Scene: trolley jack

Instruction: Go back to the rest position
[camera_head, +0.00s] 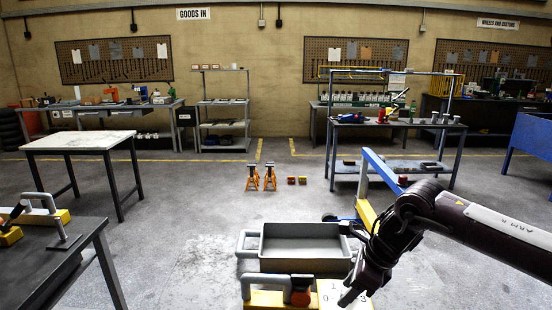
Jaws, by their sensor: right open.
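My right arm comes in from the right edge, and its dark gripper (358,286) hangs open at the lower middle right. No object shows between its fingers. It appears in front of the right end of a grey tray (300,266) and over a white board with digits (330,292); I cannot tell whether it touches either. Part of the board is hidden behind the gripper. My left gripper is not in view.
A yellow block with an orange-and-black part (297,292) sits below the tray. A dark table (40,262) is at lower left, a white-topped table (80,140) behind it. Orange jack stands (252,180) stand on the floor. A blue-and-yellow frame (380,170) is behind my right arm.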

